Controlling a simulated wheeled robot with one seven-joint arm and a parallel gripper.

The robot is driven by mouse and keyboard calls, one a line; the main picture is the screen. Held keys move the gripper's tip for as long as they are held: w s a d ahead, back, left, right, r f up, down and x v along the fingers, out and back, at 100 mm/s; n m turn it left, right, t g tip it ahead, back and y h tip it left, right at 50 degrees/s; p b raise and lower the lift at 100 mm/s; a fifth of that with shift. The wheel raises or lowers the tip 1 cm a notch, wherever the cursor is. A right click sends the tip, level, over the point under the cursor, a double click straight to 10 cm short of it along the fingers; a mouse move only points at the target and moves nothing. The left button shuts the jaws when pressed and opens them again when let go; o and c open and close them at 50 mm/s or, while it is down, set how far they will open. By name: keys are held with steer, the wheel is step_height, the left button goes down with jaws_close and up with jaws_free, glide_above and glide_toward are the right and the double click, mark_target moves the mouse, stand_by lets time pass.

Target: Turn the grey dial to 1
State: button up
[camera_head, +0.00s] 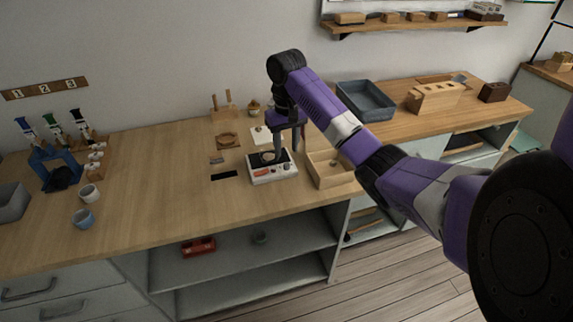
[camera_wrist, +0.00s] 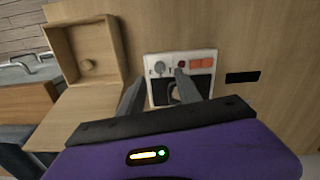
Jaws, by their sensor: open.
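A small white device with a dark top (camera_head: 262,176) lies on the wooden counter, below my gripper (camera_head: 276,156). In the wrist view the device (camera_wrist: 154,58) shows a round grey dial (camera_wrist: 159,67) near one corner, a small dark red knob (camera_wrist: 181,64) and an orange-red block (camera_wrist: 203,62). My gripper (camera_wrist: 157,92) is open, its two grey fingers over the dark part of the device, around or above a pale round thing there. I cannot tell whether the fingers touch it. The dial is apart from the fingers. Its setting is too small to read.
An open wooden box (camera_head: 330,182) stands close to the right of the device. A dark slot (camera_head: 224,175) lies to its left. A blue-grey tray (camera_head: 365,110) and a slotted wooden block (camera_head: 434,97) are at the back right.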

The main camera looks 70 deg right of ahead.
mark_target(287, 164)
step_height(287, 164, down, 6)
steer(key=shift+r, duration=0.1)
steer(key=shift+c, duration=0.2)
jaws_close()
